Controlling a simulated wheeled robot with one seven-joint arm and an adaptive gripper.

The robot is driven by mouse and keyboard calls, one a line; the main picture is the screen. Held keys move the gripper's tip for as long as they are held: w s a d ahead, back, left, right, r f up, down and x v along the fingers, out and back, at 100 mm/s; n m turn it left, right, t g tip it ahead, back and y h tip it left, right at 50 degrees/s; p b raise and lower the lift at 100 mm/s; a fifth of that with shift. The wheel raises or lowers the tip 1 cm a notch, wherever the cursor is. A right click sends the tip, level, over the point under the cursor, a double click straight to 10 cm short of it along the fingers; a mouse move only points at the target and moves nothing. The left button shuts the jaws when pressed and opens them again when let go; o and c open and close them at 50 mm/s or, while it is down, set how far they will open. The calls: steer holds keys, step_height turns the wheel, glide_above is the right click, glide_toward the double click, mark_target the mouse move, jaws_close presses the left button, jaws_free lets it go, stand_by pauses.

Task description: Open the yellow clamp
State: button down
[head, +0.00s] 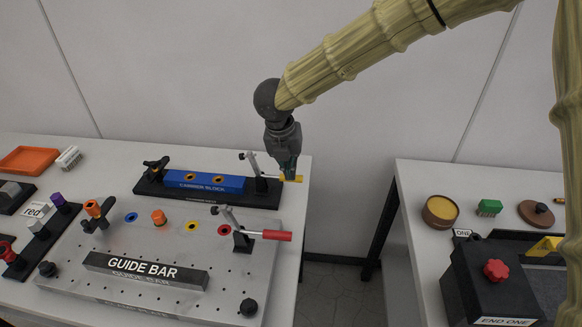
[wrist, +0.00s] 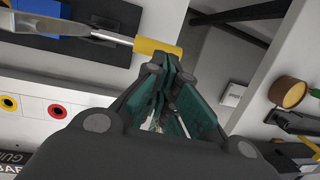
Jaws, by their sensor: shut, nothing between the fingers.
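The yellow clamp is a toggle clamp with a yellow-tipped handle (head: 291,178) at the right end of the blue carrier block's black base. Its metal arm (head: 249,160) stands tilted up at the left of its mount. In the wrist view the yellow handle (wrist: 158,48) lies right at the fingertips. My gripper (head: 287,172) points down at this handle, with its fingers shut and nothing between them. In the wrist view the gripper (wrist: 168,62) is close to the handle; whether they touch I cannot tell.
The blue carrier block (head: 205,182) sits left of the clamp. A red-handled clamp (head: 276,235) stands in front on the metal plate, behind the guide bar (head: 145,270). A gap separates this table from the right table, which holds a box with a red knob (head: 496,269).

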steer(key=d+b+v, duration=0.1)
steer(key=v, duration=1.1)
steer(key=shift+r, duration=0.15)
